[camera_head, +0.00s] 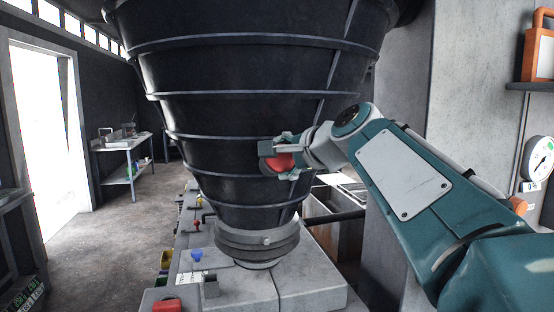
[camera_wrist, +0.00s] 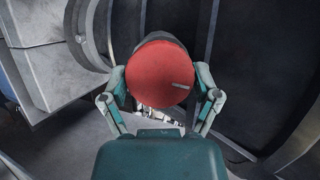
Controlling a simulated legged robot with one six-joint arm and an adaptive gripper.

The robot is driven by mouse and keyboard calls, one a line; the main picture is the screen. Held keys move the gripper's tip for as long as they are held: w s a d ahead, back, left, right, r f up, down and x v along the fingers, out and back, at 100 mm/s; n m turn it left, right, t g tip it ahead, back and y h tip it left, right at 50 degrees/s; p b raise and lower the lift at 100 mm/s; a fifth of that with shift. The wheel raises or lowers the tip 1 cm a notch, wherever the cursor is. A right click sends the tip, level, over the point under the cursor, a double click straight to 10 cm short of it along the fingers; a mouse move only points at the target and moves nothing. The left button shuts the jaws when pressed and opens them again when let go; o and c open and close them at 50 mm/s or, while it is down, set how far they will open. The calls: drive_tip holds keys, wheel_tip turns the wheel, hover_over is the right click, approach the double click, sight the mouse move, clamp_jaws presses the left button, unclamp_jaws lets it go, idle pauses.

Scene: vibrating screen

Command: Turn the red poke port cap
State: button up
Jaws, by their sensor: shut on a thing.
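The red poke port cap (camera_head: 280,162) sits on the side of the large black ribbed cone (camera_head: 235,120), in the middle of the head view. In the wrist view the red cap (camera_wrist: 160,74) shows as a round red disc with a small pale mark on its right side. My gripper (camera_head: 283,160) is at the cap, coming from the right. In the wrist view my gripper's two fingers (camera_wrist: 160,92) lie one on each side of the cap, shut on it. The far side of the cap and the finger contact there are hidden.
Below the cone is a grey base (camera_head: 300,288) with a round collar (camera_head: 257,243). A metal table (camera_head: 122,143) stands at the back left. A gauge (camera_head: 538,158) is on the right wall.

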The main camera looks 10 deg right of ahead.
drive_tip(key=n+g, duration=0.1)
drive_tip(key=n, duration=0.2)
drive_tip(key=n+g+h, duration=0.1)
drive_tip(key=n, duration=0.2)
drive_tip(key=shift+w+a+f, duration=0.1)
drive_tip(key=shift+f, duration=0.1)
drive_tip(key=n+h, duration=0.1)
drive_tip(key=n, duration=0.2)
drive_tip(key=shift+g+h, duration=0.3)
drive_tip(key=shift+g, duration=0.1)
drive_tip(key=shift+a+n+h, duration=0.1)
drive_tip(key=shift+n+h, duration=0.6)
drive_tip(key=shift+n, duration=0.8)
drive_tip(key=shift+r, duration=0.1)
drive_tip(key=o, duration=1)
drive_tip(key=shift+c, duration=0.2)
drive_tip(key=shift+r, duration=0.15)
drive_tip(key=a+v, duration=0.1)
drive_tip(key=v, duration=1.1)
drive_tip(key=shift+d, duration=0.4)
